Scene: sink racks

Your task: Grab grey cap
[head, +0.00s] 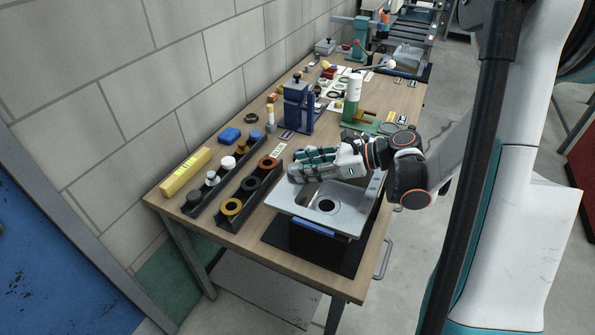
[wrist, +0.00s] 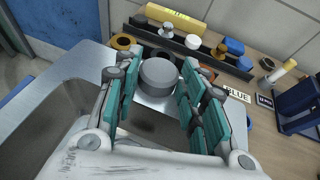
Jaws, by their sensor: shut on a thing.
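The grey cap (wrist: 158,77) is a short round cylinder in the wrist view, held between the two teal-padded fingers of my gripper (wrist: 157,70). In the head view my gripper (head: 300,166) is above the rear left part of the metal sink (head: 345,194), its fingers pointing left. The cap is hard to make out there behind the fingers. The sink's basin also shows in the wrist view (wrist: 50,135), below the gripper.
A yellow box (head: 185,172) lies by the wall.

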